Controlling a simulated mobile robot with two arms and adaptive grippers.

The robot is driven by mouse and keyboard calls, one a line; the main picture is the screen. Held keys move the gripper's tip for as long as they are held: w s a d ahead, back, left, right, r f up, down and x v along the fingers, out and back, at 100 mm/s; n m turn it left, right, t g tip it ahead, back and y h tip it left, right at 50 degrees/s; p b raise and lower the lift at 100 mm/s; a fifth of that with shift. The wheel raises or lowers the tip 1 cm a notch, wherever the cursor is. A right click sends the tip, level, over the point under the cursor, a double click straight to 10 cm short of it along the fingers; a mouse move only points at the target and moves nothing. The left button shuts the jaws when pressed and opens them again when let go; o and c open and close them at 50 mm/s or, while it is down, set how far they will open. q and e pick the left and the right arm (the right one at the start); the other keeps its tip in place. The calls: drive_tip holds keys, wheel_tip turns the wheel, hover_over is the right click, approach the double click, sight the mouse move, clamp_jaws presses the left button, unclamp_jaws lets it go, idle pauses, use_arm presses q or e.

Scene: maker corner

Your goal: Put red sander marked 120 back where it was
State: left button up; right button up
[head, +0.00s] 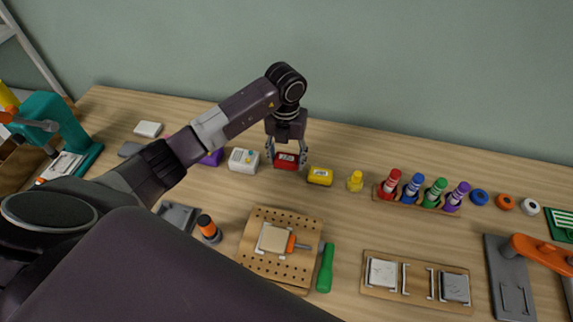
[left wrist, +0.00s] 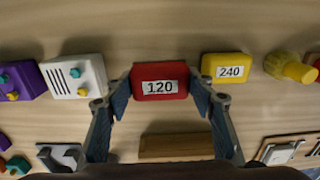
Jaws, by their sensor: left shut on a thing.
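The red sander marked 120 (head: 286,160) is at the back of the table, between a white box with coloured knobs (head: 243,160) and the yellow sander marked 240 (head: 320,176). My left gripper (head: 286,156) points down with its fingers on both sides of the red sander, shut on it. In the left wrist view the red sander (left wrist: 160,81) sits level between the blue finger pads, its 120 label facing the camera. The yellow sander (left wrist: 228,67) is close to the right finger. I cannot tell whether the red sander touches the table. My right gripper is not in view.
A yellow peg-like piece (head: 355,181) and a rack of coloured bottles (head: 408,199) stand to the right. The wall is behind the table. Bare wood lies between the sanders and the pegboard.

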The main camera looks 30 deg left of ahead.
sight(287, 167)
use_arm(q)
wheel_tip(287, 167, down, 4)
drive_tip(key=shift+r, duration=0.2)
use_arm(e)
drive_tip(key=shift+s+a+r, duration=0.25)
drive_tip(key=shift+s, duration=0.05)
use_arm(q)
drive_tip(key=shift+f, duration=0.2)
drive_tip(key=o, duration=0.8)
drive_tip(key=shift+o, duration=0.2)
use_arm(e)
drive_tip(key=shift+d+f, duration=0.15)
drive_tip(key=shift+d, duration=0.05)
use_arm(q)
drive_tip(key=shift+r, duration=0.15)
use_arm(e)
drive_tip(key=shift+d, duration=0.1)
